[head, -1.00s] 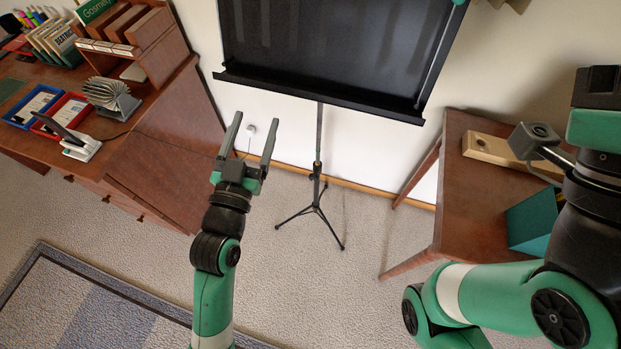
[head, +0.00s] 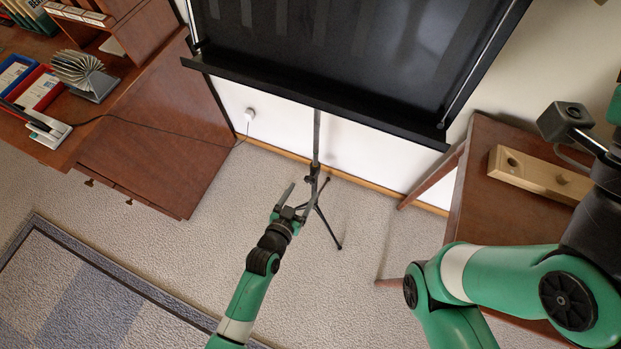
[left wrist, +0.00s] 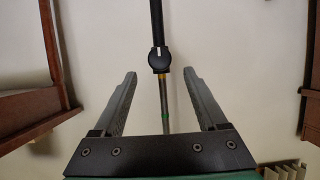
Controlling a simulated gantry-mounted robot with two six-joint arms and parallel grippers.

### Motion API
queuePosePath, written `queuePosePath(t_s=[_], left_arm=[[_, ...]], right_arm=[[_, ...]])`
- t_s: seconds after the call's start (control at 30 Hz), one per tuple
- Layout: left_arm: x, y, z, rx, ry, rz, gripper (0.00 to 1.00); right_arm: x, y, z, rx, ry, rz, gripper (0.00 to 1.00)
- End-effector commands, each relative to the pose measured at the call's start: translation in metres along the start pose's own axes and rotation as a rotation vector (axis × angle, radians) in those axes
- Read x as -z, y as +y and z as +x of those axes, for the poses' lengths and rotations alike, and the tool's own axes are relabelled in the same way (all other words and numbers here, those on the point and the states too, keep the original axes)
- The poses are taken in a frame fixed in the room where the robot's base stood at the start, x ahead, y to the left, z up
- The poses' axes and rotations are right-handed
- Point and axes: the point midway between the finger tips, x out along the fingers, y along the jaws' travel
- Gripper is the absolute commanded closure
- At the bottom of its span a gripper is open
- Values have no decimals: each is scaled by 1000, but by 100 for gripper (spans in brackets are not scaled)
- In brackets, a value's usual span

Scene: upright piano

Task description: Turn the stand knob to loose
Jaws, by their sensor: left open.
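The black stand (head: 316,140) holds a large dark panel at its top and stands on thin tripod legs. Its knob (head: 311,180) sits on the upright, low down, above the legs. In the left wrist view the knob (left wrist: 159,60) is round and black with a white mark pointing up the picture. My left gripper (head: 307,190) is open, close in front of the knob. In the left wrist view the fingertips (left wrist: 160,75) are either side of the pole's line, with the knob centred just past them. Contact is not visible.
A brown desk (head: 150,150) with trays is at the left. A brown side table (head: 475,200) with a wooden block (head: 535,175) is at the right. A cable runs to a wall socket (head: 249,114). The carpet around the stand is clear.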

Motion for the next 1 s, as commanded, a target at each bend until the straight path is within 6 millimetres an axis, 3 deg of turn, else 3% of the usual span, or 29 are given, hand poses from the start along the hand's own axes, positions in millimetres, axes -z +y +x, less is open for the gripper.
queuePosePath(t_s=[0.1, 0.3, 0.67, 1.0], left_arm=[[-7, 0, 32, 0, 0, 0, 25], [-5, 0, 64, 0, 1, -1, 25], [0, 0, 72, 0, -1, -1, 25], [0, 0, 71, 0, -1, -1, 85]], right_arm=[[-17, 0, -19, 0, -1, 0, 100], [-32, 0, -34, 0, -1, 0, 100], [-33, 0, -35, 0, 0, 0, 100], [-33, 0, -35, 0, 0, 0, 100]])
